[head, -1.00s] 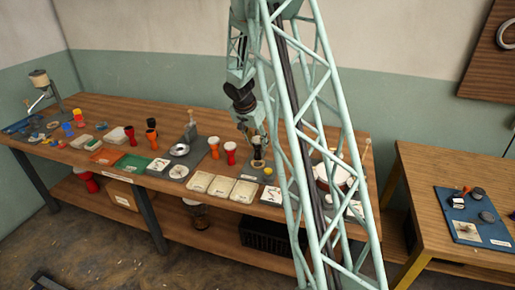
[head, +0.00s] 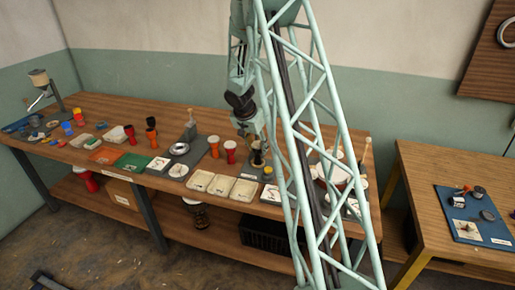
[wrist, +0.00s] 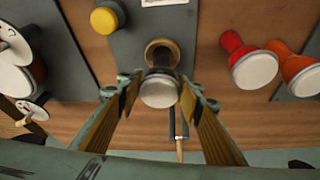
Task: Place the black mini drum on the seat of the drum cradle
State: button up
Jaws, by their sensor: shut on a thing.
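The black mini drum with a pale round head (wrist: 160,90) is between the two fingers of my gripper (wrist: 159,98) in the wrist view. The fingers are shut on its sides. The drum cradle's round wooden seat (wrist: 163,43) shows just beyond the drum in the wrist view, on a grey mat (wrist: 134,50). The drum's dark body overlaps the seat's near edge in the picture; I cannot tell whether they touch. In the head view, my gripper (head: 247,128) is over the bench beside my lattice arm, and the drum and cradle there are small and dark.
A red drum (wrist: 250,62) and an orange drum (wrist: 295,70) stand right of the cradle in the wrist view. A yellow round piece (wrist: 106,18) sits to its left. A dark post with a wooden tip (wrist: 180,148) is behind the held drum. Shallow trays (head: 222,184) line the bench front.

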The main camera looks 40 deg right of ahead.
jog(key=shift+f, duration=0.15)
jog(key=o, duration=0.9)
jog(key=shift+a+r, duration=0.15)
jog(key=shift+r, duration=0.45)
jog(key=p+v, duration=0.1)
jog(key=v, duration=1)
jog(key=shift+s+a, duration=0.1)
jog(key=shift+r, duration=0.15)
